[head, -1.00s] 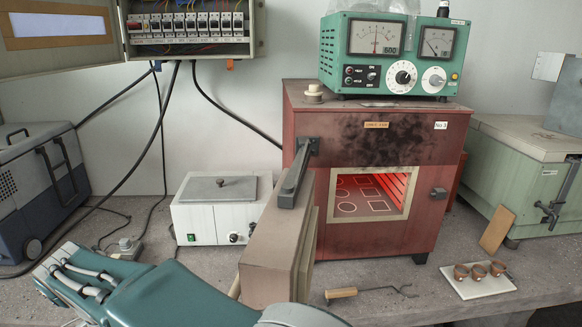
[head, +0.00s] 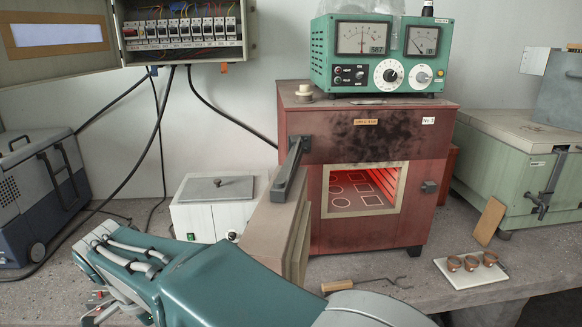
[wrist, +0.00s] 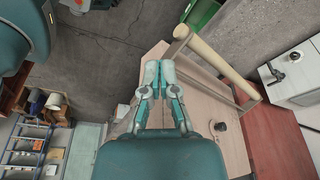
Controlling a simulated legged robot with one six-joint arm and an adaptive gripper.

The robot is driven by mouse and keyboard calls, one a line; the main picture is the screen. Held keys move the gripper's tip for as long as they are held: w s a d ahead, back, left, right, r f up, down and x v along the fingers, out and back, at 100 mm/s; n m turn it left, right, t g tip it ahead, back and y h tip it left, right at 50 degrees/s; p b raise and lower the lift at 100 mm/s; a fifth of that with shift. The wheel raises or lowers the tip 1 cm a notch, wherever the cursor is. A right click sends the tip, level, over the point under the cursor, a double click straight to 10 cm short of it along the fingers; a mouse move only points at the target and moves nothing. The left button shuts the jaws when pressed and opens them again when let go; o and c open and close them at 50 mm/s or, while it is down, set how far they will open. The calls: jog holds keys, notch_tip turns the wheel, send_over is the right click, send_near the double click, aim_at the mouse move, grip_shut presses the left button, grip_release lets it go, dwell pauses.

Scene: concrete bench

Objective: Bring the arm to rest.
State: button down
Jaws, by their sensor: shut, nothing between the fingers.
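My gripper (wrist: 160,78) shows in the wrist view with its two teal and pale grey fingers together, shut and empty. It appears over the pale open furnace door (wrist: 140,100); I cannot tell how far apart they are. In the head view my teal arm (head: 220,285) crosses the lower left and middle, in front of the door's lower part.
The red furnace (head: 330,235) glows inside, its door (head: 265,215) swung open towards me. A white lidded box (head: 205,215) stands left of it. A wooden-handled tool (head: 345,286) and a white tile (head: 465,279) with small copper-coloured cups lie on the right of the bench.

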jog(key=d+r+n+t+y, duration=0.1)
jog(key=d+r+n, duration=0.15)
jog(key=d, duration=0.75)
jog(key=d+r+n+y, duration=0.1)
jog(key=d+r+n, duration=0.15)
jog(key=d, duration=0.65)
jog(key=s+d+f+n+t, duration=0.2)
jog(key=s+d+n, duration=0.4)
jog(key=d, duration=0.9)
jog(key=s+t, duration=0.1)
jog(key=s, duration=0.2)
jog(key=shift+d+f, duration=0.15)
jog(key=shift+f, duration=0.05)
